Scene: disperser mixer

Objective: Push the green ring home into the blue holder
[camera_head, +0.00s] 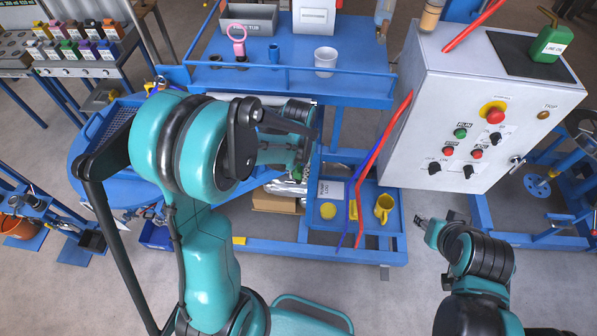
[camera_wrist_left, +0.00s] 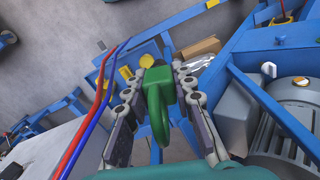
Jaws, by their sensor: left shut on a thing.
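My left gripper (camera_wrist_left: 158,78) is shut on the green ring (camera_wrist_left: 157,112), whose green block end sits between the two finger pads in the left wrist view. A small blue holder (camera_head: 275,54) stands on the bench top, apart from the gripper. My right gripper (camera_head: 424,222) is low at the right, away from these things; its finger opening is too small to judge.
A blue rail (camera_head: 290,69) runs along the bench front. Red and blue hoses (camera_head: 357,195) hang beside the grey control box (camera_head: 485,110).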

